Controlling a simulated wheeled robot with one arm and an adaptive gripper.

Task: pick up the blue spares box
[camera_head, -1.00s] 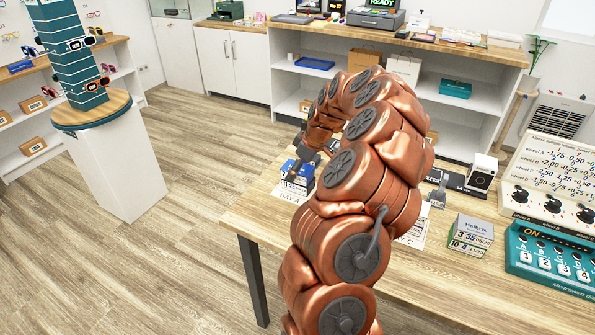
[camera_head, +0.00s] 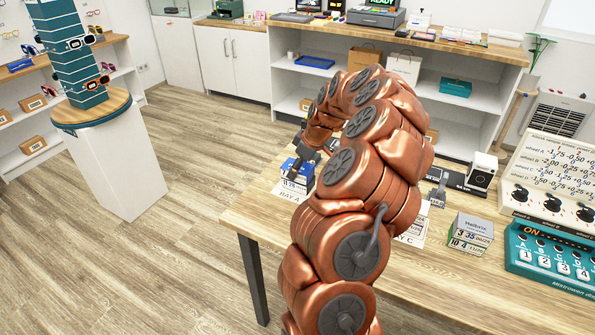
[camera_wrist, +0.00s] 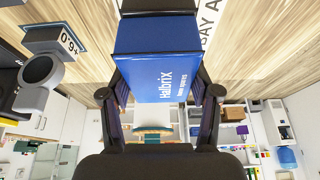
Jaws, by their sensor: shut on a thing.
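The blue spares box (camera_wrist: 165,70) fills the upper middle of the wrist view, with "Halbrix" printed in white on its blue face. The fingers of my gripper (camera_wrist: 163,92) are shut on it, one on each side. In the head view the blue box (camera_head: 290,167) shows at the BAY A sheet, above white fronts with black figures. My gripper (camera_head: 309,155) reaches it there from above, partly hidden behind my copper arm. I cannot tell whether the box is clear of what lies under it.
The wooden table (camera_head: 262,222) also bears grey Halbrix boxes (camera_head: 470,234), a teal button panel (camera_head: 548,258) and a dial panel (camera_head: 550,190). A display pedestal (camera_head: 115,165) stands left, apart from the table. Open floor (camera_head: 195,225) lies between.

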